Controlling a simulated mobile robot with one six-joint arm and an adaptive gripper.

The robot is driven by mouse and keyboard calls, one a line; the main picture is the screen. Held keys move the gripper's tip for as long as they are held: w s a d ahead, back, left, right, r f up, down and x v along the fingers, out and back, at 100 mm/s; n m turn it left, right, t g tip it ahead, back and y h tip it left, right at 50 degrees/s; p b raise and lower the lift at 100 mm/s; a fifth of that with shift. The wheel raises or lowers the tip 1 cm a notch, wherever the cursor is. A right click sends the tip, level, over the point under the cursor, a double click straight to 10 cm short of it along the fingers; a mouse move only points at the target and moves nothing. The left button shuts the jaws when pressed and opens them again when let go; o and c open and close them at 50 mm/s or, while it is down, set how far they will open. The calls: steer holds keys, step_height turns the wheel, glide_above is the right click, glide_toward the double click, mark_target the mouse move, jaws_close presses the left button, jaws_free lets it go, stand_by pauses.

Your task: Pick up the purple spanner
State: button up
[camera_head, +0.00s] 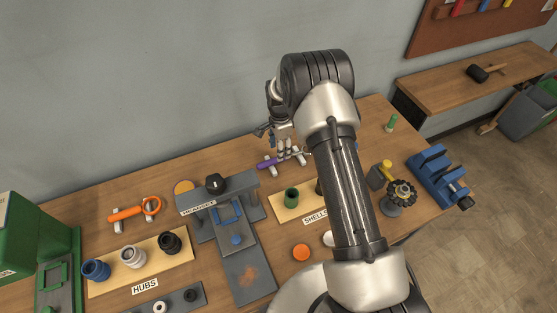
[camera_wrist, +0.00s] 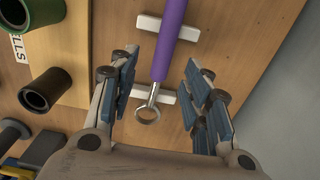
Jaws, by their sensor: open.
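The purple spanner (camera_wrist: 168,45) lies across two white rests (camera_wrist: 155,95) on the wooden bench. In the wrist view its purple handle runs up between my fingers and its metal ring end (camera_wrist: 147,113) is nearest to me. My gripper (camera_wrist: 158,82) is open, with one finger on each side of the spanner and neither seen to touch it. In the head view the purple handle (camera_head: 267,163) shows left of my arm, and my gripper (camera_head: 283,143) hangs just above the spanner, partly hiding it.
The shells board (camera_head: 283,212) with a green cup (camera_head: 291,197) is close in front of the spanner. A grey press (camera_head: 222,195) stands to the left. A blue vice (camera_head: 437,172) and a gear on a stand (camera_head: 400,194) are to the right. The wall is behind.

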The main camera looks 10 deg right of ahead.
mark_target(269, 163)
steer(key=f, duration=0.6)
steer(key=shift+w+a, duration=0.2)
steer(key=shift+r, duration=0.1)
steer(key=shift+c, duration=0.3)
jaws_close()
